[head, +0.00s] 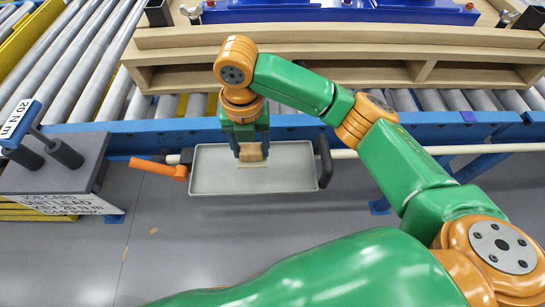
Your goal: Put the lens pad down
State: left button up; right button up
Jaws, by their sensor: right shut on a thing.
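My right gripper (251,150) points down over a grey tray (213,176), near its middle. Its dark fingers are shut on a small tan block, which I take to be the lens pad (251,155). A pale patch shows on the tray floor just below the pad. I cannot tell whether the pad touches the tray or hangs just above it. My left gripper is not in view.
A blue conveyor rail (345,128) runs behind the tray, with a wooden pallet (330,42) on rollers beyond. An orange-handled tool (160,168) lies left of the tray. A grey stand (60,180) with a "20 N m" tag is further left. The tray's left and right ends are bare.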

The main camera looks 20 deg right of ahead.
jog(key=d+f, duration=0.2)
jog(key=f, duration=0.1)
jog(key=w+d+f, duration=0.1)
jog(key=d+f, duration=0.2)
jog(key=shift+w+d, duration=0.1)
notch_tip(320, 180, down, 3)
jog(key=shift+r+p, duration=0.1)
jog(key=shift+p, duration=0.5)
jog(key=shift+f, duration=0.3)
jog(key=o, duration=1.2)
jog(key=shift+r, duration=0.1)
notch_tip(320, 180, up, 12)
jog(key=shift+r+b, duration=0.1)
jog(key=shift+b, duration=0.4)
